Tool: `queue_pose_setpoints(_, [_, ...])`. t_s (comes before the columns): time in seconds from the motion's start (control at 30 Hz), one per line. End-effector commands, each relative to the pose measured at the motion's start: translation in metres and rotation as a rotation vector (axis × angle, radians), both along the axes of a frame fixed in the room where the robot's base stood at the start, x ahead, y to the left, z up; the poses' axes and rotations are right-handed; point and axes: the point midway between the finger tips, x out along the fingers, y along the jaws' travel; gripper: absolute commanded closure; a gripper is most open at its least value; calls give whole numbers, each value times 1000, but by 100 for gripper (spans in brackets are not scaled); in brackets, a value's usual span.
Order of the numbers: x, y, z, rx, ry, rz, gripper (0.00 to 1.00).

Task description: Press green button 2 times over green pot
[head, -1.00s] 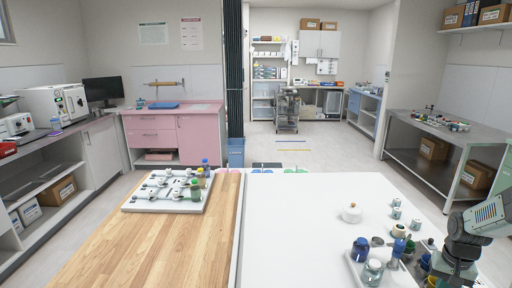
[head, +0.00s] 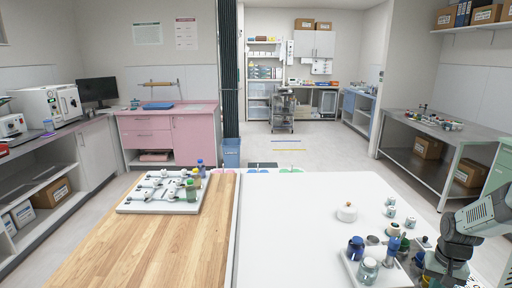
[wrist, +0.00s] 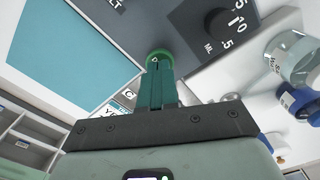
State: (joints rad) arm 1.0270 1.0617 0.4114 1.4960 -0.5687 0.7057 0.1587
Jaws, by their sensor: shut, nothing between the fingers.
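In the wrist view, my gripper (wrist: 157,75) is shut, its teal fingers pressed together with nothing between them. A round green piece (wrist: 160,57), perhaps the green button, shows right at the fingertips. I cannot tell whether they touch it. A dark grey panel with a black knob (wrist: 222,25) and "10", "5" and "ML" marks lies beside it. In the head view, my gripper is at the lower right edge, among bottles, and its fingertips are hard to make out. Green rims (head: 290,170) show just past the far edge of the white table; I cannot tell whether one is the green pot.
A tray of jars and bottles, with a blue bottle (head: 356,248) and a glass jar (head: 368,270), stands near my gripper. A white jar (head: 346,212) and small cups (head: 390,212) stand behind. A white rack (head: 130,206) is on the wooden top. The white table's middle is clear.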

Motion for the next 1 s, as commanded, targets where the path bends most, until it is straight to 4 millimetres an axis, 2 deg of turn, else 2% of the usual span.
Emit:
queue_pose_setpoints(0.57, [0,0,-21,0,0,-1,100])
queue_pose_setpoints(1.0, [0,-1,-14,-1,-1,-1,100])
